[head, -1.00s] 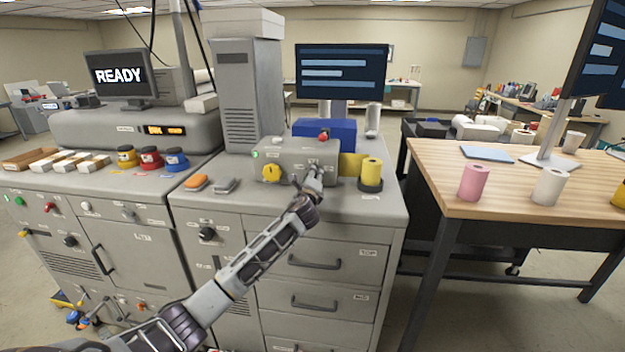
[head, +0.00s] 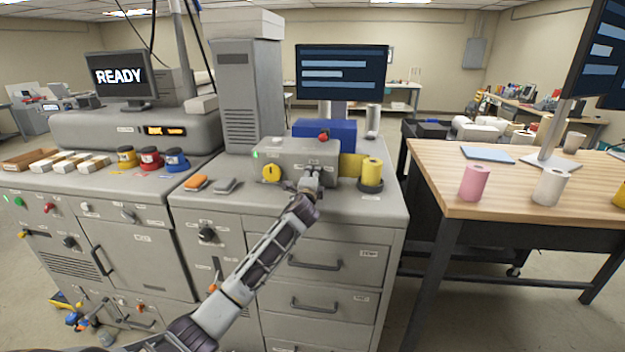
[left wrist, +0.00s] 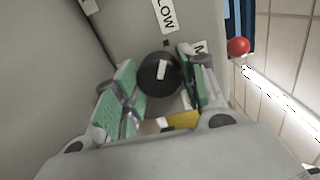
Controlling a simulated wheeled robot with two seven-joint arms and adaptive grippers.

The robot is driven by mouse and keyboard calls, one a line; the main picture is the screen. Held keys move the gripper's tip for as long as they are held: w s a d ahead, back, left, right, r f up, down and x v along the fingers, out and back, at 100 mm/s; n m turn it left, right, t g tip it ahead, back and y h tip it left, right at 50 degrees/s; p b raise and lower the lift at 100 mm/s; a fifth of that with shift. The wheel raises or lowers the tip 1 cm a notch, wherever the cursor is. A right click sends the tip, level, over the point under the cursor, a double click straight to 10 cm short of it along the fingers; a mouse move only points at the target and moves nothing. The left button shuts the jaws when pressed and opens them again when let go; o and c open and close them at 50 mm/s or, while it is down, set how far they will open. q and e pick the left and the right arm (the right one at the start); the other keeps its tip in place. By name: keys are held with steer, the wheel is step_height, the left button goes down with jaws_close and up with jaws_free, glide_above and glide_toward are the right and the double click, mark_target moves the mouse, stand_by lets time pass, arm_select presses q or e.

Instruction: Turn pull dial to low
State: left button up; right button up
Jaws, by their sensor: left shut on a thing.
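The pull dial is a black round knob (left wrist: 158,74) with a white mark, on the front of a grey control box (head: 290,150). In the left wrist view it sits between the green-padded fingers of my left gripper (left wrist: 160,95), which is shut on it. The white mark lies toward the upper side of the knob, in the direction of the LOW label (left wrist: 165,14). Another label starting with M (left wrist: 200,48) is partly hidden by a finger. In the head view my left gripper (head: 312,176) is at the box's front right and hides the knob. My right gripper is not in view.
A yellow dial (head: 271,173) is on the box's left front. A red button (head: 323,135) is on its top. Orange (head: 196,182) and grey pieces lie left on the cabinet top (head: 250,207).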

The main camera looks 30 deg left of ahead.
arm_select(q)
steer(key=o, duration=1)
steer(key=shift+a, duration=0.1)
steer(key=shift+o, duration=0.2)
steer(key=shift+s, duration=0.15)
steer(key=v, duration=1.1)
steer(key=shift+s, duration=0.35)
